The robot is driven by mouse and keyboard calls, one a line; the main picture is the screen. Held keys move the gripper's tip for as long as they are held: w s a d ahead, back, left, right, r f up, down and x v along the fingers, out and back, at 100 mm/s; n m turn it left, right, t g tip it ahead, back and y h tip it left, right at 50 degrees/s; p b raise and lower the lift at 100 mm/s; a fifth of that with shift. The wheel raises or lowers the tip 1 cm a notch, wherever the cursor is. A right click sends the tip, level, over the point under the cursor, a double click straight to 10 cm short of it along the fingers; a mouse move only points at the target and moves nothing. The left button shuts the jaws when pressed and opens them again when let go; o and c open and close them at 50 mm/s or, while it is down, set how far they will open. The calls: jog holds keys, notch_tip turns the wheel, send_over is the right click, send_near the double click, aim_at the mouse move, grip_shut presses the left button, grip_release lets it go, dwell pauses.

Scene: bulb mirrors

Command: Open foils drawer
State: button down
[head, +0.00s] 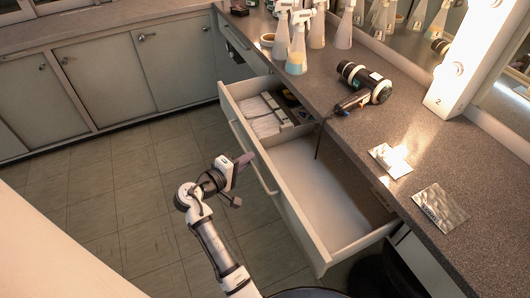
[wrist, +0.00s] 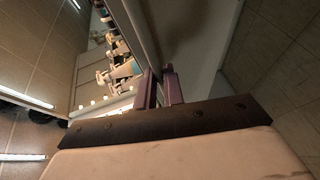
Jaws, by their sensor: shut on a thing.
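The drawer (head: 308,240) under the counter stands pulled well out, showing its inside. Its long bar handle (head: 268,182) runs along the pale front. My gripper (head: 247,159) is at this front, its purple fingers shut on the handle. In the wrist view the two purple fingers (wrist: 162,88) are close together at the drawer front, and the grasped part of the handle is mostly hidden.
A lit mirror frame (head: 468,60) stands behind. Grey cabinets (head: 105,80) line the far wall. The tiled floor (head: 130,200) left of the drawer is clear.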

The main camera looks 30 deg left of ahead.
jog(key=shift+s+a, duration=1.25)
jog(key=shift+s, duration=0.3)
jog(key=c, duration=1.5)
grip_release()
jog(key=b+v, duration=0.2)
jog(key=v, duration=1.2)
jog(key=shift+w, duration=0.15)
